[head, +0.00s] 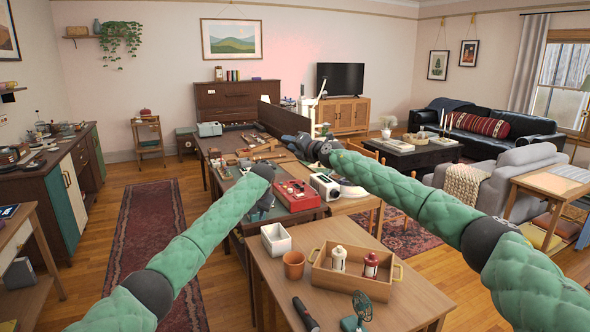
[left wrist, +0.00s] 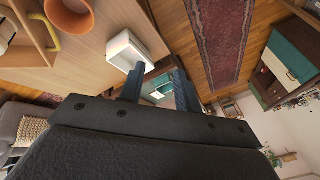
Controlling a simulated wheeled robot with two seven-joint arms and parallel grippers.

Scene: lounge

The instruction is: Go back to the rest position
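My left arm reaches in from the lower left in the head view, and its gripper (head: 262,205) hangs at the near end of the long workbench, beside the red device. In the left wrist view the two fingers of the left gripper (left wrist: 158,86) stand apart with nothing held between them. My right arm crosses from the lower right, and its gripper (head: 300,143) is over the workbench, higher and farther off. Its fingers are too small and dark to read.
The near table (head: 330,310) holds a wooden tray (head: 350,285) with two bottles, a white box (head: 276,240), a terracotta pot (head: 294,265) and a small green fan (head: 360,308). Beyond it are a red device (head: 296,196) and tools. The rug (head: 150,230) at left is clear.

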